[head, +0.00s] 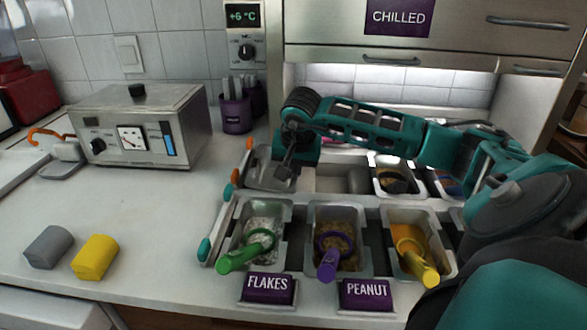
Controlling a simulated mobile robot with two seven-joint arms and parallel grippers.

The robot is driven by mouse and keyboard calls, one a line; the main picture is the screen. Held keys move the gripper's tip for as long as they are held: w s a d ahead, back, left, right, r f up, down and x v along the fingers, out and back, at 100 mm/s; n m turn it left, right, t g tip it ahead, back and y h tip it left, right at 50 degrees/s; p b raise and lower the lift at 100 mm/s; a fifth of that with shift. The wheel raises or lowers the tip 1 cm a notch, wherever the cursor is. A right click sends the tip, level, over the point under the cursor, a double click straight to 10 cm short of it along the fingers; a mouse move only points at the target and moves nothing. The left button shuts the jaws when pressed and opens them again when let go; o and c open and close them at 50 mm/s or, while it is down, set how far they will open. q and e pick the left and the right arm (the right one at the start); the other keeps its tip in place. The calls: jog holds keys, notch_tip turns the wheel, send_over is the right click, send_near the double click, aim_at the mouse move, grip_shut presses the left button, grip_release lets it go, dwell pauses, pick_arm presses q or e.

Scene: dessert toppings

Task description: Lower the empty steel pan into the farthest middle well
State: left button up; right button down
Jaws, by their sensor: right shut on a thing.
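My right arm reaches across from the right, and its gripper (286,170) points down at the far left of the topping station. It is shut on the rim of a steel pan (262,178), which looks empty. The pan sits at or just above the far-row left position; whether it rests in a well I cannot tell. To its right, the middle of the far row shows a pale, bare opening (332,180), partly under my arm. My left gripper is out of view.
Front pans hold flakes (264,222), peanut (336,243) and an orange topping (409,239), each with a scoop. A brown-filled pan (396,181) stands far right. A steel appliance (140,123) and utensil cup (236,113) stand left. The left counter is largely clear.

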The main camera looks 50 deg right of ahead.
jog(key=shift+s+a+f, duration=0.1)
jog(key=shift+a+f, duration=0.1)
jog(key=shift+f, duration=0.15)
jog(key=c, duration=1.2)
grip_release()
jog(key=shift+f, duration=0.1)
jog(key=shift+c, duration=0.3)
jog(key=o, duration=0.4)
jog(key=shift+d, duration=0.1)
jog(key=shift+r, duration=0.2)
jog(key=shift+d, duration=0.1)
